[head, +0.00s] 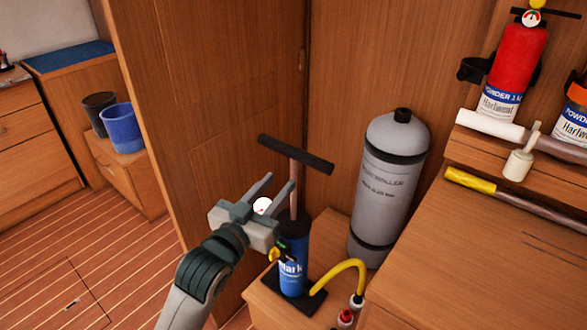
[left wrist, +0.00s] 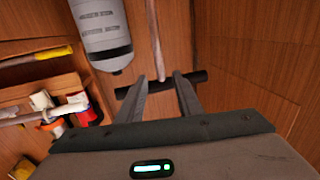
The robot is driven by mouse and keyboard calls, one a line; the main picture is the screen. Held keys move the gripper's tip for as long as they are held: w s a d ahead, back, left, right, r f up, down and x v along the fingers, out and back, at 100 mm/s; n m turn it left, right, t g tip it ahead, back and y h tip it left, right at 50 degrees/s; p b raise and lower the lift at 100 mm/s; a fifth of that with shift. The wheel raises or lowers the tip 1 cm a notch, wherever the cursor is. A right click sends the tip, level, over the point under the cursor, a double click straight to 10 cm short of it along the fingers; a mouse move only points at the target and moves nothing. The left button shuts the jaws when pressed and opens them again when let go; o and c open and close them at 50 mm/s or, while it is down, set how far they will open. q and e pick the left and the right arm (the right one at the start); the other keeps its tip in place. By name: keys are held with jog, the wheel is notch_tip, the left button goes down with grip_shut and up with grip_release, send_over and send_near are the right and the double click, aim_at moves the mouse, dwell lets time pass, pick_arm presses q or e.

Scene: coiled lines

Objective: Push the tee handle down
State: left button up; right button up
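A blue hand pump (head: 293,262) stands upright on a wooden ledge in the head view. Its black tee handle (head: 296,154) is raised well above the pump body on a thin brown rod (head: 297,190). My left gripper (head: 282,183) is open, its two fingers pointing up toward the handle from in front and to the left. In the left wrist view the tee handle (left wrist: 131,93) shows beyond the fingertips (left wrist: 160,78), with the rod between them in the picture. I cannot tell whether the fingers touch it. My right gripper is in neither view.
A grey cylinder (head: 388,185) stands right of the pump. A yellow hose (head: 347,268) curves from the pump's base. A wooden wall (head: 215,110) lies left and behind. A red extinguisher (head: 515,60) hangs at upper right. Blue (head: 122,128) and dark buckets (head: 99,105) stand at left.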

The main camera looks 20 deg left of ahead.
aim_at(292, 168)
pick_arm(q)
jog(key=w, duration=0.3)
jog(key=w+d, duration=0.1)
jog(key=w, duration=0.4)
jog(key=shift+w+d, duration=0.15)
jog(key=shift+w, duration=0.2)
grip_shut()
